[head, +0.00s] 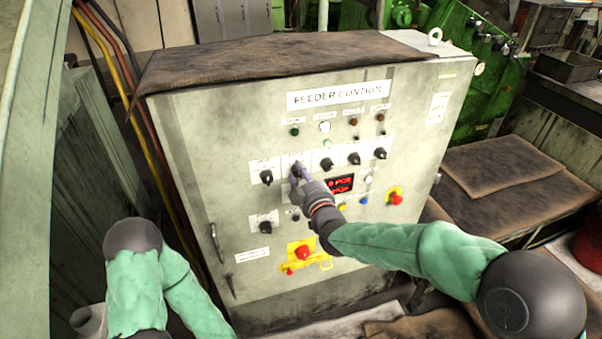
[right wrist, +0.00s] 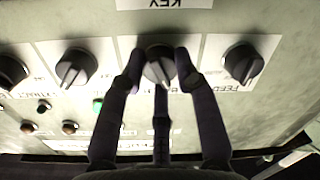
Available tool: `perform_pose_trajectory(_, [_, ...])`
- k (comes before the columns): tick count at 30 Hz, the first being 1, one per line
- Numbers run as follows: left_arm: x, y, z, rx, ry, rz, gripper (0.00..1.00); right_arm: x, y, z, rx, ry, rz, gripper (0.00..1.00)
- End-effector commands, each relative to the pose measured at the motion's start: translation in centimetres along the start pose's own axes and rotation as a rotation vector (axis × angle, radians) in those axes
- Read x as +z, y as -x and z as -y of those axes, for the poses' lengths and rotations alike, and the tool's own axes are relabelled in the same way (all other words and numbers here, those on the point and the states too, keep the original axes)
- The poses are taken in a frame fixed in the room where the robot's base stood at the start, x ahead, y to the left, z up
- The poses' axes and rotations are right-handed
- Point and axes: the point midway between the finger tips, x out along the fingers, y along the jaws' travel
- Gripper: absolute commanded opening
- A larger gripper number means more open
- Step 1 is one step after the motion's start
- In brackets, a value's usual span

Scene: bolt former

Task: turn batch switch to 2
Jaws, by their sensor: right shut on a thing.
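The feeder control panel (head: 230,140) is a pale grey-green cabinet front with a row of black rotary switches. My right gripper (head: 298,178) reaches to the second switch from the left in the upper row. In the right wrist view its fingers (right wrist: 160,65) are shut around this black knob (right wrist: 158,70), one finger on each side and one below. I take it for the batch switch; its label is mostly hidden by the fingers, so I cannot read its position. My left arm shows at the lower left in the head view, but its gripper is out of view.
Neighbouring knobs stand close on both sides: one at the left (head: 266,177) and one at the right (head: 327,164). A red digital display (head: 341,185) and red stop buttons (head: 303,252) (head: 395,197) are nearby. A workbench with brown mats (head: 500,165) stands at the right.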

Motion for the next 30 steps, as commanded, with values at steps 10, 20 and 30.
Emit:
perform_pose_trajectory(10, [0.1, 1.4, -0.5, 0.0, 0.0, 0.0, 0.38, -0.2, 0.0, 0.0, 0.012, 0.262, 0.015, 0.0])
perform_pose_trajectory(20, [0.1, 1.9, -0.7, 0.0, 0.0, 0.0, 0.38, -0.2, 0.0, 0.0, 0.019, 0.389, 0.022, 0.0])
perform_pose_trajectory(30, [0.1, 1.9, -0.7, 0.0, 0.0, 0.0, 0.38, -0.1, 0.0, 0.1, 0.02, 0.413, 0.023, 0.0])
